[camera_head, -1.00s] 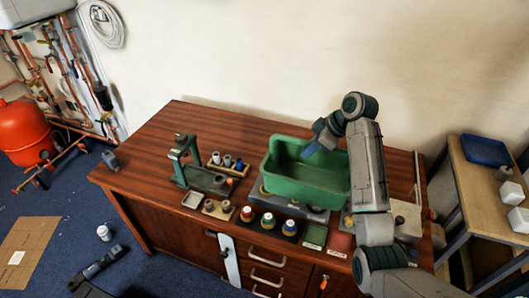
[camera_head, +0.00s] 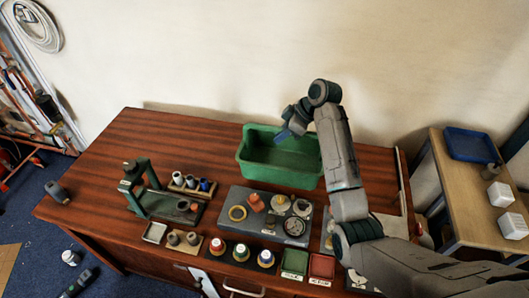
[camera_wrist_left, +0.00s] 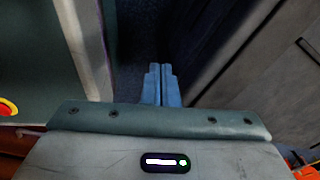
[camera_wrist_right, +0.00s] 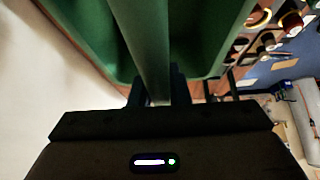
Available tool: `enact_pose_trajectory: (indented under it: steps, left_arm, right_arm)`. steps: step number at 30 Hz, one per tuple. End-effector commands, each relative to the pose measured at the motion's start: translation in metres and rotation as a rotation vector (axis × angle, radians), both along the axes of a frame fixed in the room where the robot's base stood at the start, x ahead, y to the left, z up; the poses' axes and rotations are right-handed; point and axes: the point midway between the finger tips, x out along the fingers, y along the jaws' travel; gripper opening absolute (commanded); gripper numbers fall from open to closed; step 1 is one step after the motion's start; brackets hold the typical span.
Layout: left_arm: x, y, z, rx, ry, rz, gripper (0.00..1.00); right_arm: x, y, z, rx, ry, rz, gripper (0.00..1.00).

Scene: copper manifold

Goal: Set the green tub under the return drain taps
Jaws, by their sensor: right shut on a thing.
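The green tub (camera_head: 262,177) is at the back of the wooden bench in the head view, behind the grey plate. My right gripper (camera_head: 291,133) is shut on its far wall. In the right wrist view the tub's wall (camera_wrist_right: 150,40) runs between the fingers of the right gripper (camera_wrist_right: 158,92). I cannot tell whether the tub's base touches the bench. My left gripper (camera_wrist_left: 164,75) is shut and empty in the left wrist view, beside a pale upright surface. The return drain taps cannot be made out; only part of the pipework (camera_head: 40,105) shows at the far left.
The bench (camera_head: 120,160) carries a green stand (camera_head: 135,185), a grey plate (camera_head: 240,197) with small parts, and several colour-capped pots along the front. Clear bench top lies left of the tub. A side table (camera_head: 455,185) with a blue tray (camera_head: 470,145) stands at right.

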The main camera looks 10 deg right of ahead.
Motion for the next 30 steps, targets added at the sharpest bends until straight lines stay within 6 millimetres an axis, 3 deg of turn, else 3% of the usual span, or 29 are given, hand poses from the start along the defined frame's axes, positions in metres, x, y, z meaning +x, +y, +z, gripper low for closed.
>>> enact_pose_trajectory:
  steps: [15, 24, 25, 27, 30]
  left_arm:
    - [-0.002, 0.0, 0.012, 0.0, 0.001, 0.0, 0.0]
    - [-0.002, -0.001, 0.011, -0.002, 0.001, 0.001, 0.0]
    - [-0.002, -0.001, 0.011, -0.002, 0.001, 0.001, 0.0]
    - [-0.002, -0.001, 0.011, -0.002, 0.001, 0.001, 0.0]
    - [-0.002, -0.001, 0.011, -0.001, 0.0, 0.001, 0.0]
  right_arm:
    - [0.0, 0.0, -0.056, 0.001, -0.001, -0.001, 0.0]
    - [0.0, 0.0, -0.06, 0.0, -0.002, 0.0, 0.0]
    - [0.0, 0.0, -0.06, 0.0, -0.002, 0.0, 0.2]
    - [0.0, 0.0, -0.06, 0.0, -0.002, 0.0, 0.34]
    - [0.0, 0.0, -0.06, 0.0, -0.002, 0.0, 0.38]
